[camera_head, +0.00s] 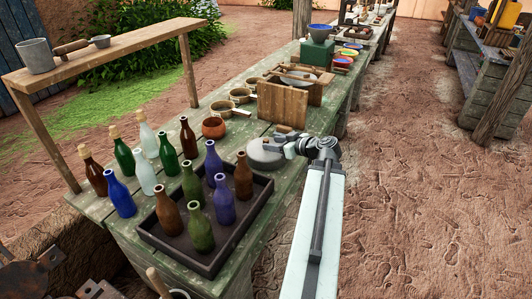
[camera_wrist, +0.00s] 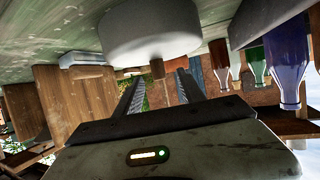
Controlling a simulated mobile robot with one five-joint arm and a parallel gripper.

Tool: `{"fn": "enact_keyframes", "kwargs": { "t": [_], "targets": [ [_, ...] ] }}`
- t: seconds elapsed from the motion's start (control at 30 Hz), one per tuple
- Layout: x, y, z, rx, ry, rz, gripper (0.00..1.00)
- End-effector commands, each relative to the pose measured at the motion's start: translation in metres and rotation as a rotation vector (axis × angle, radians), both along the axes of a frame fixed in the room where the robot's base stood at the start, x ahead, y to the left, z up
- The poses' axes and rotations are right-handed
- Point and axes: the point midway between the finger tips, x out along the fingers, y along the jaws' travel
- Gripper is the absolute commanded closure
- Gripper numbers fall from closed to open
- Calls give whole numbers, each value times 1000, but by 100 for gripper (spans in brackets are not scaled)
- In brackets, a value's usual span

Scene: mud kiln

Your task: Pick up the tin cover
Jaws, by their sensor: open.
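The tin cover (camera_head: 262,158) is a round, pale grey lid lying on the green wooden table, right of the bottle tray. In the wrist view, which looks upside down, the cover (camera_wrist: 150,35) is large at the top centre, with its small knob (camera_wrist: 157,69) pointing down in the picture. My gripper (camera_head: 284,147) is at the cover's right side in the head view and partly overlaps it. In the wrist view the two dark fingers of my gripper (camera_wrist: 160,77) are apart, and the knob shows between their tips. I cannot tell whether they touch it.
A dark tray (camera_head: 188,262) with several bottles stands at the near left of the cover. An orange-brown bowl (camera_head: 213,128) and a wooden rack (camera_head: 283,104) stand behind it. More bottles line the left. The table's right edge is close, with bare ground beyond.

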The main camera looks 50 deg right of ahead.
Motion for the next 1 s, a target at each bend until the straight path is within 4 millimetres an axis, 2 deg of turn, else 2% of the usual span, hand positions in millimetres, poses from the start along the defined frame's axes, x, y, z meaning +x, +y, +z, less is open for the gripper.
{"fn": "enact_keyframes", "kwargs": {
  "t": [0.13,0.37,0.57,0.67,0.73,0.77,1.0],
  "targets": [
    [9,-2,-6,1,0,-1,54],
    [43,-4,-21,0,0,-4,54],
    [45,-4,-20,1,0,-6,54],
    [44,-4,-20,1,0,-6,76],
    [44,-4,-20,1,0,-6,96],
    [44,-4,-20,1,0,-6,100],
    [44,-4,-20,0,0,-7,100]
  ]
}}
